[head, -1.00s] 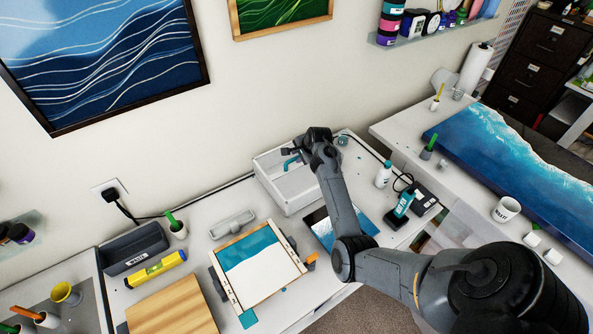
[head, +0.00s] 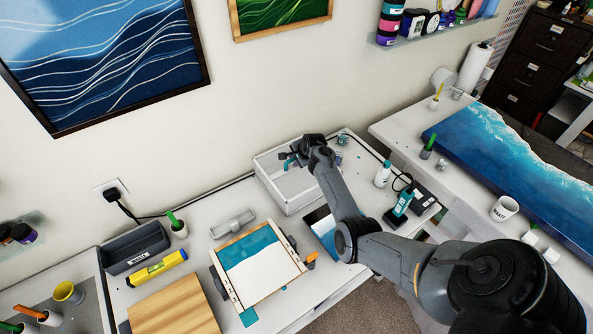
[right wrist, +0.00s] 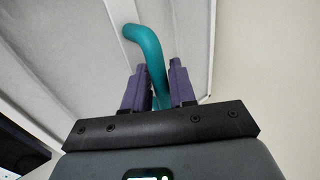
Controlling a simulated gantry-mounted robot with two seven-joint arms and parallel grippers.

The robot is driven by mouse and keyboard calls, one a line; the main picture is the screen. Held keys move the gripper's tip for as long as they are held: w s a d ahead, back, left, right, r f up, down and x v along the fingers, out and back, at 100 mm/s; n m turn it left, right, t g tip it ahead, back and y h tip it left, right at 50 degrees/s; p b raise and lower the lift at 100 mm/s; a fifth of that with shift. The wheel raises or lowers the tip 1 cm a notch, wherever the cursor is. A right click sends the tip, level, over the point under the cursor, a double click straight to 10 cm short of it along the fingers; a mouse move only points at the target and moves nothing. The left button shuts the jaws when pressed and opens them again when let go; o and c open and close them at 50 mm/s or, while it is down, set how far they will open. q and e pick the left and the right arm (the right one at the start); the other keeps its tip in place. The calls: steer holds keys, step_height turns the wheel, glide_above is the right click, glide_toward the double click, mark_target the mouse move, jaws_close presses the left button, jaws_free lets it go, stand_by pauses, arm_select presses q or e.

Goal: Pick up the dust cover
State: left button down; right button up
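The dust cover (head: 299,196) is a whitish box-like cover with a teal handle on top. It sits on the white table near the wall in the head view. My right gripper (head: 287,161) is at the handle. In the right wrist view, the teal handle (right wrist: 148,47) runs down between the purple fingers of my right gripper (right wrist: 161,82). The fingers are close on both sides of it, but I cannot tell whether they press on it. The cover's pale top (right wrist: 75,40) fills much of that view. My left gripper is not in view.
The framed panel (head: 277,284) with teal and white lies in front of the cover. A grey caddy (head: 133,250), a yellow level (head: 157,268) and a clear-grey piece (head: 233,222) are to the left. A white bottle (head: 383,174) and a teal torch-like tool (head: 402,203) stand to the right.

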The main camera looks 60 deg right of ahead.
jaws_close()
stand_by(1.3)
